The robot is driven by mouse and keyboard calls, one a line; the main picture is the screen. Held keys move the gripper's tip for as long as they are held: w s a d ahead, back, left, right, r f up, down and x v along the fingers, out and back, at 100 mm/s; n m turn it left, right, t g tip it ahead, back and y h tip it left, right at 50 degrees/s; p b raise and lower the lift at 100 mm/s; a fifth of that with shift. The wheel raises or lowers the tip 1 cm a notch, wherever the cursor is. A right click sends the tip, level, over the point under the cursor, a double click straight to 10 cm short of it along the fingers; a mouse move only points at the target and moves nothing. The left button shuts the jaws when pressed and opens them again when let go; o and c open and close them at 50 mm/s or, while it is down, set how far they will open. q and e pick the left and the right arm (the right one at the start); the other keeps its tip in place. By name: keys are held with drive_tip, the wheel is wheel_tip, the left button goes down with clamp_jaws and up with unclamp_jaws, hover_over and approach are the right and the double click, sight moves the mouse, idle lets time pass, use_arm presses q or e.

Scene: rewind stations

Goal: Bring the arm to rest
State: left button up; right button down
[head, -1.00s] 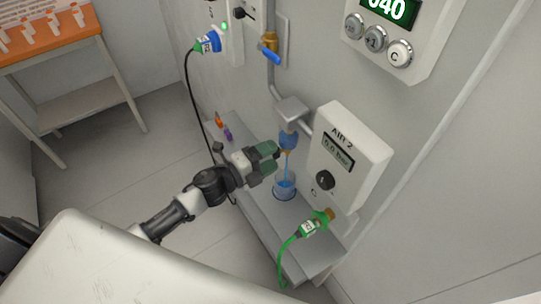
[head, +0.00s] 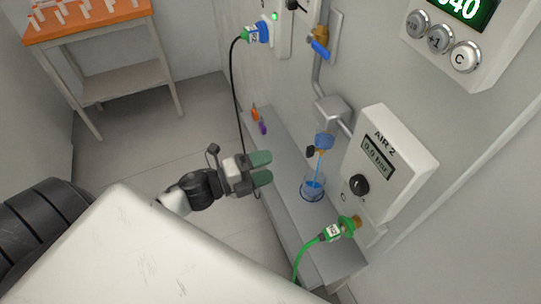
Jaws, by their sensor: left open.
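My left arm reaches in from the lower left. Its gripper (head: 268,168) is open, with two green fingertips apart and nothing between them. It is in front of the shelf, to the left of the glass and clear of the outlet. My right gripper is not in view.
The AIR 2 box (head: 391,165) with a dial is on the wall right of the glass. A green hose connector (head: 336,231) is below it. A black cable (head: 236,90) hangs from a blue plug (head: 256,34). An orange-topped table (head: 85,23) stands at the back left; the floor between is clear.

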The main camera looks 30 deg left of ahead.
use_arm(q)
drive_tip(key=s+a+f+n+g+y, duration=0.1)
drive_tip(key=s+a+f+n+y, duration=0.15)
drive_tip(key=f+n, duration=0.45)
drive_tip(key=s+a+f+n+g+y, duration=0.1)
drive_tip(key=s+a+f+n+y, duration=0.2)
drive_tip(key=f, duration=0.9)
drive_tip(key=s+a+f+n+g+y, duration=0.15)
drive_tip(key=f+n+y, duration=0.25)
drive_tip(key=f, duration=0.5)
drive_tip(key=s+d+f+n+g, duration=0.2)
drive_tip(key=s+f, duration=0.3)
drive_tip(key=s, duration=0.4)
drive_tip(key=s+d+f+n+g+y, duration=0.1)
drive_tip(key=s+d+f+n+g, duration=0.1)
drive_tip(key=s+f, duration=0.4)
drive_tip(key=s+d+f+n+g+p, duration=0.1)
drive_tip(key=s+f+n+g, duration=0.3)
drive_tip(key=s, duration=0.7)
wheel_tip(320, 180, down, 2)
drive_tip(key=shift+s+d+g, duration=0.4)
drive_tip(key=shift+d+g, duration=0.15)
drive_tip(key=shift+g, duration=0.3)
drive_tip(key=shift+y, duration=0.25)
drive_tip(key=shift+c, duration=0.2)
